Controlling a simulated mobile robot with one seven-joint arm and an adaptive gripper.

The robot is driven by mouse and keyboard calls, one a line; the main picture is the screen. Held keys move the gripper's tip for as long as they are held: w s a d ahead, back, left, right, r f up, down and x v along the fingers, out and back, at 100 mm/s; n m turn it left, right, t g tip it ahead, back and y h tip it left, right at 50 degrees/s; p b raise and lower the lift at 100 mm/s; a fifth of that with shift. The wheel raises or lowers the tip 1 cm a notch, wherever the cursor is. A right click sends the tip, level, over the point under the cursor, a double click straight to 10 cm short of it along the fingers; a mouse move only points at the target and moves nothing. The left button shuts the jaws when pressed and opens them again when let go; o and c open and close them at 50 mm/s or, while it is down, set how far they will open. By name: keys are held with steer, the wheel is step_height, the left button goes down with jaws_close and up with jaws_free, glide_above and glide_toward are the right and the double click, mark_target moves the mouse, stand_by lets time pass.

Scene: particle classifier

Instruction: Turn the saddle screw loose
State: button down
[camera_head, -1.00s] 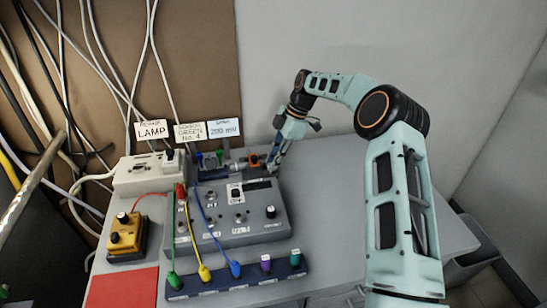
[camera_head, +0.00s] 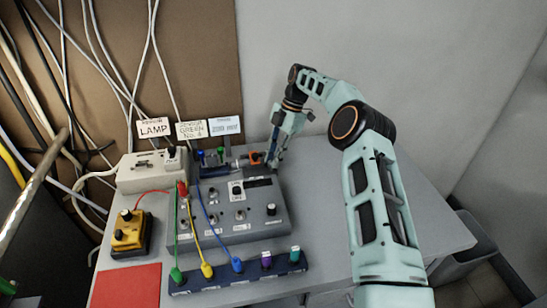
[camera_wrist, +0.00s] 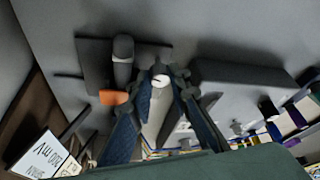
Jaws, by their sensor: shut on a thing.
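The saddle screw (camera_wrist: 160,82) appears in the wrist view as a small pale knob with a dark mark on its end. My gripper (camera_wrist: 165,76) is shut on it, with one blue-grey finger on each side. In the head view my gripper (camera_head: 271,165) points down at the right end of the small rail assembly behind the grey control box. An orange part (camera_head: 257,158) lies just left of the fingers there, and it also shows in the wrist view (camera_wrist: 113,97). The screw itself is too small or hidden in the head view.
The grey control box (camera_head: 240,225) with knobs and cables stands close in front of my gripper. Label cards (camera_head: 224,126) stand behind to the left. A plug strip (camera_head: 215,283) lies in front, a yellow box (camera_head: 130,236) at left. The right side of the table is clear.

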steer(key=c, duration=2.1)
jaws_free()
steer(key=shift+r, duration=0.1)
steer(key=v, duration=0.7)
steer(key=shift+d+r, duration=0.1)
steer(key=shift+d, duration=0.05)
